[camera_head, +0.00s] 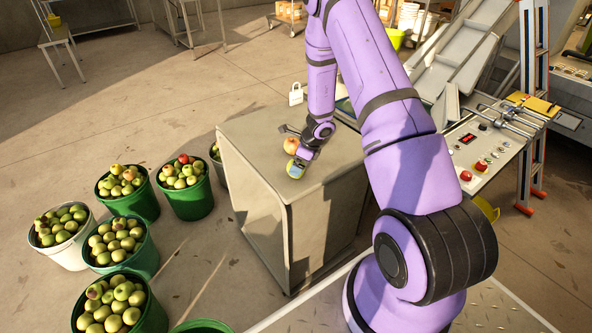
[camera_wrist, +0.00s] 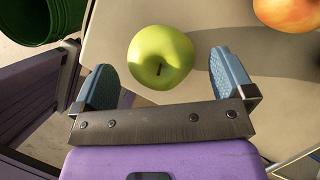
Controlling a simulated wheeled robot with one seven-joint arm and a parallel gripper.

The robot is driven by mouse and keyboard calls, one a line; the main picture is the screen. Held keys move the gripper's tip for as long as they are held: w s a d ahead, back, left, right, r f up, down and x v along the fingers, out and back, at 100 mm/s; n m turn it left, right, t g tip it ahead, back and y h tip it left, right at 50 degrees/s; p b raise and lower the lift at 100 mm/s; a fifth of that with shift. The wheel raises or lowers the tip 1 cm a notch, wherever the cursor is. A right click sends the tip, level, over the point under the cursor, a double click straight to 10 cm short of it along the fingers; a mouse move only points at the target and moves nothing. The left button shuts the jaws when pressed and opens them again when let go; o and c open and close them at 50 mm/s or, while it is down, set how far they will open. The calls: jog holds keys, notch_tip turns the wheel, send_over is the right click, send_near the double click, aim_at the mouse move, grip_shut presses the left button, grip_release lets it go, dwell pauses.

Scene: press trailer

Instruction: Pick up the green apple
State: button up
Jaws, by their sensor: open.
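The green apple (camera_wrist: 160,52) sits on the grey-beige table top (camera_wrist: 120,18), stem facing the camera in the wrist view. My gripper (camera_wrist: 162,66) is open, with one blue finger pad to the left of the apple and one to the right. A gap shows on each side, so neither pad appears to touch it. How far down the pads reach beside the apple is hard to tell. In the head view my gripper (camera_head: 298,168) is low over the table, and a small yellow-green patch beside its blue pads seems to be the apple, mostly hidden.
A red-orange apple (camera_wrist: 288,12) lies close by on the table, also seen in the head view (camera_head: 291,145). A padlock-shaped white object (camera_head: 296,95) is behind the table. Green buckets of apples (camera_head: 131,205) stand on the floor at left. Machinery with red buttons (camera_head: 480,165) is at right.

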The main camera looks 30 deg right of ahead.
jog(key=shift+x, duration=1.3)
jog(key=c, duration=1.1)
jog(key=shift+o, duration=0.2)
jog(key=shift+r, duration=0.2)
jog(key=shift+r, duration=0.6)
notch_tip(320, 180, up, 2)
jog(key=shift+r, duration=0.1)
jog(key=s+d+r, duration=0.1)
jog(key=s+d, duration=0.8)
jog(key=s, duration=0.3)
jog(key=shift+s+d, duration=0.4)
jog(key=shift+r, duration=0.15)
